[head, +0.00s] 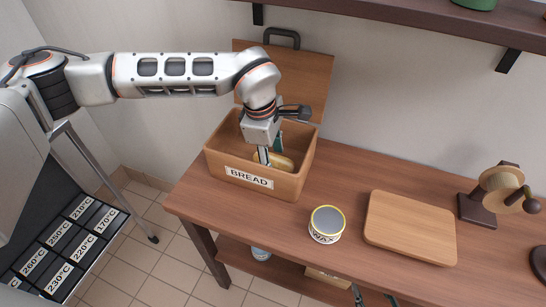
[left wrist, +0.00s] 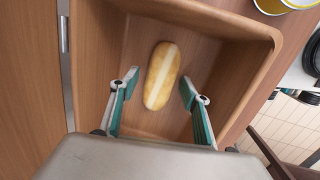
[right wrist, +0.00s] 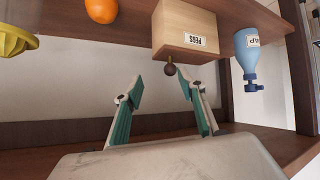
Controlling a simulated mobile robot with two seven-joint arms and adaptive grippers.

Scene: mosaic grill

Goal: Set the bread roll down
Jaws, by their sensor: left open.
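The bread roll (head: 279,161) lies inside the wooden box labelled BREAD (head: 296,185). In the left wrist view the golden roll (left wrist: 162,76) rests on the box floor, with a pale stripe along its top. My left gripper (head: 262,157) reaches down into the box. In the left wrist view its fingers (left wrist: 158,84) are spread on either side of the roll's near end, with gaps on both sides. My right gripper (right wrist: 160,88) is open and empty, pointed at a lower shelf.
The box lid (head: 290,78) stands raised behind the box. The right wrist view shows a PEGS box (right wrist: 185,28), a blue bottle (right wrist: 249,58) and an orange (right wrist: 101,10).

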